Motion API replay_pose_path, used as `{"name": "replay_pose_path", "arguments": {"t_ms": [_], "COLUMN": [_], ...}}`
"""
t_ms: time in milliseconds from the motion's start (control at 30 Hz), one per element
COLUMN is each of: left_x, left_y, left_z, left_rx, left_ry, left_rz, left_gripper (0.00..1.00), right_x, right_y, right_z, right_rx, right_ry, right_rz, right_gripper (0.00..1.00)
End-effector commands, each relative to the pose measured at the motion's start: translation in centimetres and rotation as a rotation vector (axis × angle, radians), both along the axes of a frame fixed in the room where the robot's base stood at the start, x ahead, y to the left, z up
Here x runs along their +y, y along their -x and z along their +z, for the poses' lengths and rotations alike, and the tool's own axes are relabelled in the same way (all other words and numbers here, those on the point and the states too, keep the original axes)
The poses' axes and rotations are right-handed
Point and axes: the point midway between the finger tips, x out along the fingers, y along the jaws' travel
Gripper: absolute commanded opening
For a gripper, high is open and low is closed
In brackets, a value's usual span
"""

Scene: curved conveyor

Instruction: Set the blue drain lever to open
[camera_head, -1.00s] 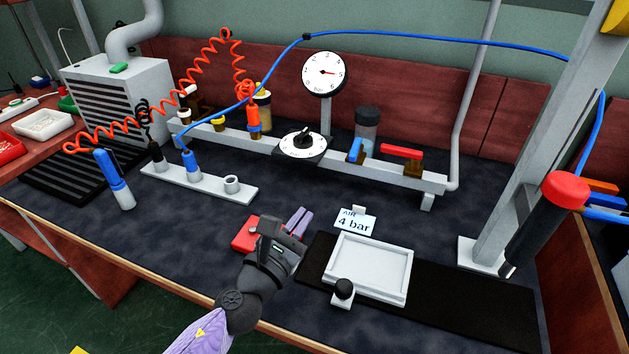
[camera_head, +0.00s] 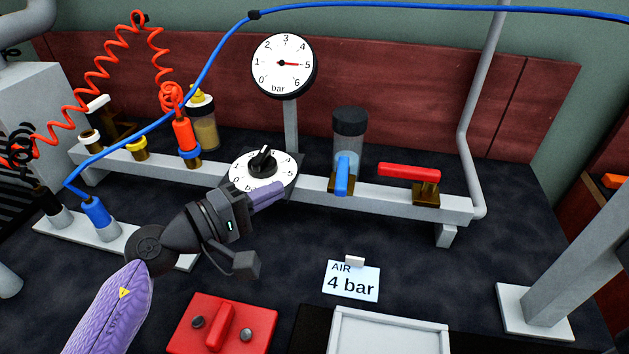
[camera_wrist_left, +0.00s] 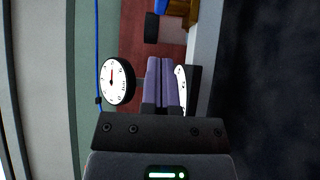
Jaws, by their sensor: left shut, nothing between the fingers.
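The blue drain lever (camera_head: 343,176) sits on a brass valve on the grey manifold rail, below a clear cylinder with a dark cap (camera_head: 349,138). My left gripper (camera_head: 277,192) is shut and empty. Its purple fingers appear just in front of the dial's right lower edge, left of the lever and apart from it. In the left wrist view the shut fingers (camera_wrist_left: 166,85) point at the dial, and a bit of blue (camera_wrist_left: 209,14) shows at the top. My right gripper is out of view.
A round pressure dial knob (camera_head: 263,164) stands left of the lever, with a gauge (camera_head: 283,64) above reading about 5 bar. A red lever (camera_head: 409,171) lies right of it. An "AIR 4 bar" card (camera_head: 351,282) and a red block (camera_head: 221,325) lie in front. The bench between is clear.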

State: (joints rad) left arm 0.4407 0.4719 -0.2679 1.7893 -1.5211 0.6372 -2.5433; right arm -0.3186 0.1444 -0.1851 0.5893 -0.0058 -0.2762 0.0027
Motion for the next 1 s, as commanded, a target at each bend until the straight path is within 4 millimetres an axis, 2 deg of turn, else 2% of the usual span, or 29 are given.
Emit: {"name": "replay_pose_path", "arguments": {"t_ms": [167, 300, 400, 1000], "left_x": [-3.1, -5.4, -6.4, -7.2], "left_y": [-2.3, -1.9, -1.8, -1.7], "left_z": [0.1, 0.2, 0.1, 0.0], "left_rx": [-0.001, 0.000, 0.001, 0.002], "left_ry": [0.003, 0.003, 0.003, 0.002], "left_rz": [-0.002, -0.002, -0.001, 0.003], "left_gripper": [0.00, 0.00, 0.00, 0.00], "right_x": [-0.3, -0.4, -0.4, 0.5], "right_y": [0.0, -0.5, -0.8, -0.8], "right_z": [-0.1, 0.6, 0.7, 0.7], "right_rx": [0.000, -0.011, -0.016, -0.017], "right_ry": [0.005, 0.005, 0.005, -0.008], "right_rz": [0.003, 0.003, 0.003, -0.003], "right_gripper": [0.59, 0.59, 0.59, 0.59]}}
